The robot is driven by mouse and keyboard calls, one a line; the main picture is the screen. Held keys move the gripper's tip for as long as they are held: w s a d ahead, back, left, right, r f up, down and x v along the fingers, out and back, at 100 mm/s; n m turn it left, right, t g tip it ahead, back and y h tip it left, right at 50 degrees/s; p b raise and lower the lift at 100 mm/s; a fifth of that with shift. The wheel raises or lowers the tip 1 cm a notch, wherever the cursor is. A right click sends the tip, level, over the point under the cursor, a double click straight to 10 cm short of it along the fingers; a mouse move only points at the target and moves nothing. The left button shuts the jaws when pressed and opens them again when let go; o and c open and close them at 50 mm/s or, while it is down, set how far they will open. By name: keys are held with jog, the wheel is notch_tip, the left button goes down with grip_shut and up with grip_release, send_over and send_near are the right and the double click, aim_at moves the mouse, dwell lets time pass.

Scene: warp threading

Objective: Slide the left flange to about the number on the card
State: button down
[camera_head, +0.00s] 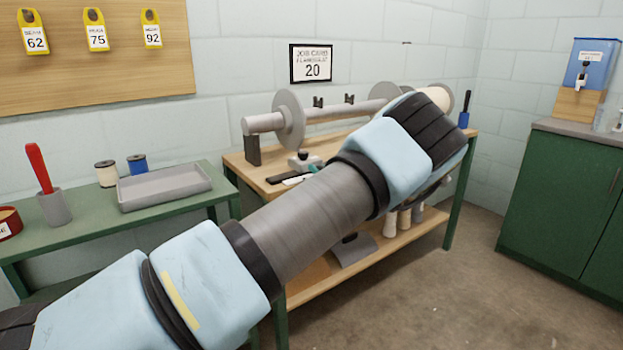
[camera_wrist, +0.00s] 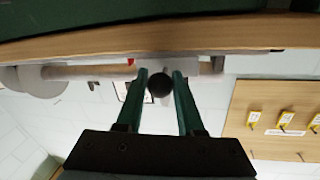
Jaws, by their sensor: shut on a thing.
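The left flange (camera_head: 289,119) is a grey disc upright on the left part of the horizontal beam (camera_head: 340,111), near its left end. The card (camera_head: 312,65) on the wall above reads 20. In the upside-down wrist view, my gripper (camera_wrist: 160,74) has its green fingers on both sides of a round black knob (camera_wrist: 159,86), shut on it. In the head view, my arm hides most of the gripper; a grey block with a black knob (camera_head: 303,155) shows below the left flange. How the knob joins the flange cannot be told.
The beam stands on a wooden-topped bench (camera_head: 250,165), with another disc (camera_head: 384,91) to the right. A green table (camera_head: 90,231) on the left bears a grey tray (camera_head: 165,188). A pegboard (camera_head: 100,85) with numbered tags hangs behind. Floor is free at right.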

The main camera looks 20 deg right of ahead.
jog(key=shift+w+d+f, duration=0.1)
jog(key=shift+d, duration=0.6)
jog(key=c, duration=0.5)
grip_release()
jog(key=shift+c, duration=0.2)
jog(key=s+b, duration=0.1)
jog(key=s, duration=0.9)
jog(key=shift+s, duration=0.4)
jog(key=shift+a, duration=0.1)
